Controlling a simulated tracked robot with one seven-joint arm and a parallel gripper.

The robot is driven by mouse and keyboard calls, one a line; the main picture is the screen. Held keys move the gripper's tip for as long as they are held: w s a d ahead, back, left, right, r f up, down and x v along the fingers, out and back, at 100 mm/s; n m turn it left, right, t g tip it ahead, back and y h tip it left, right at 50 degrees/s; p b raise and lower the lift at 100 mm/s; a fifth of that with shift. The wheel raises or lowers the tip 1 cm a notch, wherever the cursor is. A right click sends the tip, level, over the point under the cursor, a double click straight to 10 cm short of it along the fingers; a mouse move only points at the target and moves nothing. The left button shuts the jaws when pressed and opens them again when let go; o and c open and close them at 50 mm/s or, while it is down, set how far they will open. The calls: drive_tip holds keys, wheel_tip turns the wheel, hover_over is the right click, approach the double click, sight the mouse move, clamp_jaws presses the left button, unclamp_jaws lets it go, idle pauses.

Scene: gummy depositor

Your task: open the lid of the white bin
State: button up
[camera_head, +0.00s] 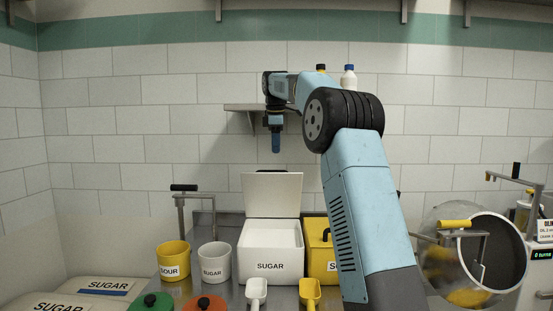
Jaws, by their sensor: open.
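The white bin (271,266), labelled SUGAR, stands on the metal counter in the middle of the picture. Its white lid (273,195) stands upright at the bin's back edge, and the bin's top is uncovered. A dark strip shows at the lid's upper edge. My gripper (276,147) points down above the lid, apart from it, in front of the tiled wall. It is open and shows nothing held. Only its blue finger side is seen, so the gap between the fingers is hidden.
A yellow bin (318,263) stands right of the white bin, partly behind my arm. A yellow cup (174,263) and a white cup (214,264) stand left. White (257,293) and yellow (310,293) scoops are in front. A shelf (243,107) is near my gripper. A drum (465,262) is right.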

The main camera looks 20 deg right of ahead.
drive_tip(key=shift+s+a+r, duration=0.1)
drive_tip(key=shift+s+r, duration=0.05)
drive_tip(key=shift+r, duration=0.55)
drive_tip(key=shift+s+r, duration=0.1)
drive_tip(key=shift+r, duration=0.6)
